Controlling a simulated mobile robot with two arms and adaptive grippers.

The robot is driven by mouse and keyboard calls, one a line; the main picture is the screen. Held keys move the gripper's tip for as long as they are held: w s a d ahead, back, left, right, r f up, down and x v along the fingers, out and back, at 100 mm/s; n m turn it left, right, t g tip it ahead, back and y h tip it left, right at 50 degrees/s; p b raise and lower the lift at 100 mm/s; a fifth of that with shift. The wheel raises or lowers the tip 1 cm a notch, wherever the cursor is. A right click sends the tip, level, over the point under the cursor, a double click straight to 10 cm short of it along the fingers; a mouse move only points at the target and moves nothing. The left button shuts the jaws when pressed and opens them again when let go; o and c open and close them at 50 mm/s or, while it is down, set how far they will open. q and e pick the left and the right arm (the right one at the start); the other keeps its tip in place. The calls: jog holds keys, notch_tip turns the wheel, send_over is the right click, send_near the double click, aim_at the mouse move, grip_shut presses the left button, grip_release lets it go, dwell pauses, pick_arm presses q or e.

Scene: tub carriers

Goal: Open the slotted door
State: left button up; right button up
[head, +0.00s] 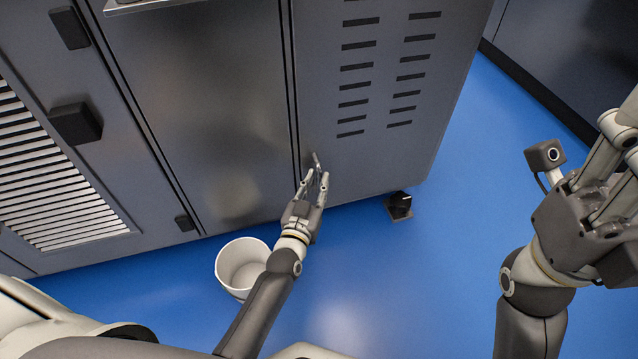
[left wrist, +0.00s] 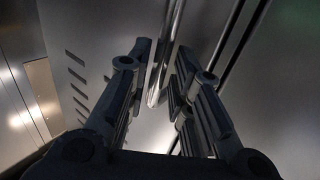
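The slotted door (head: 370,110) is a grey cabinet panel with two columns of dark slots. It looks shut, flush with the cabinet front. A small metal handle (head: 317,161) sits near its lower left edge. My left gripper (head: 314,182) is at this handle, its fingers pointing at the door. In the left wrist view, the bright handle bar (left wrist: 157,85) stands between the two fingers of my left gripper (left wrist: 162,62), with gaps on both sides, so the gripper is open around it. My right gripper (head: 612,140) is at the right edge, away from the door, partly cut off.
A white round tub (head: 227,266) stands on the blue floor (head: 400,290) below the cabinet, beside my left forearm. A black cabinet foot (head: 399,206) is under the door's right side. Another dark cabinet (head: 570,60) stands at the upper right, with clear floor between.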

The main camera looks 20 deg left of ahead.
pick_arm(q)
jog(key=shift+w, duration=1)
grip_shut()
